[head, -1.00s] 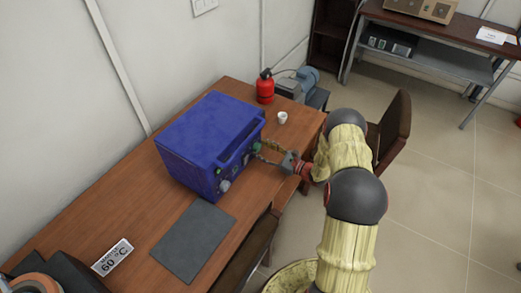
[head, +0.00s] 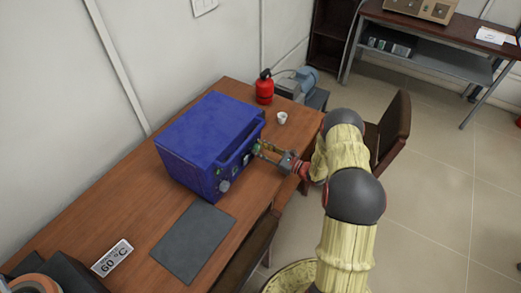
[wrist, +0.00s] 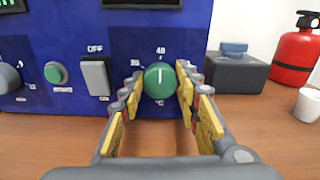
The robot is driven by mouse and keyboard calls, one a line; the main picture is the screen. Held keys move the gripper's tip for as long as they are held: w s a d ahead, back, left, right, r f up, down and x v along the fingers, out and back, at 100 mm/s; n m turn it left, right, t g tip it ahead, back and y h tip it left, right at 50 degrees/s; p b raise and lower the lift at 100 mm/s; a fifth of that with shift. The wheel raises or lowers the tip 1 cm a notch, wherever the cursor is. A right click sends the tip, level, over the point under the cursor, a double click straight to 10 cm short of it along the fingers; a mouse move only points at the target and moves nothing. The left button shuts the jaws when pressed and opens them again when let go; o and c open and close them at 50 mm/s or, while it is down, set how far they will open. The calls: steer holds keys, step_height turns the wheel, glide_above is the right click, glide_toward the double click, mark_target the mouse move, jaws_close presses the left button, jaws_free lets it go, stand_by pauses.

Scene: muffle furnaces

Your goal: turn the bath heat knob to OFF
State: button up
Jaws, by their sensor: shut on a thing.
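A blue box-shaped bath unit (head: 205,140) stands on the wooden table. Its front panel shows close up in the wrist view. A green knob (wrist: 159,78) there has a white line pointing straight up at the mark 40, with 30 to its left and °C below. My gripper (wrist: 160,88) has its yellow-padded fingers closed on both sides of this green knob. In the head view my gripper (head: 262,150) is at the right part of the panel. Left of the knob are a grey rocker switch (wrist: 96,76) under the word OFF, a green button (wrist: 55,72) and a partly cut-off grey knob (wrist: 9,78).
A red extinguisher (head: 264,90), a white cup (head: 282,118) and a blue-grey machine (head: 299,82) stand beyond the unit. A dark grey mat (head: 192,242) and a 60 °C sign (head: 112,258) lie nearer. A chair (head: 391,128) is right of the table.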

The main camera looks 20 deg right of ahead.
steer(key=shift+c, duration=1.2)
steer(key=shift+n+b, duration=0.3)
steer(key=n+b, duration=0.1)
steer(key=n, duration=0.1)
steer(key=n+b, duration=0.2)
steer(key=shift+f+n, duration=0.2)
steer(key=shift+n, duration=0.1)
steer(key=n+b, duration=0.3)
steer(key=shift+a+n, duration=0.1)
steer(key=shift+n, duration=0.2)
steer(key=n+b, duration=0.3)
steer(key=shift+s+f+n, duration=0.1)
steer(key=shift+n, duration=0.2)
steer(key=n+b, duration=0.6)
steer(key=b, duration=0.1)
steer(key=shift+f, duration=0.15)
steer(key=n+b, duration=0.2)
steer(key=shift+n, duration=0.4)
steer(key=shift+n+b, duration=0.3)
steer(key=shift+n, duration=1)
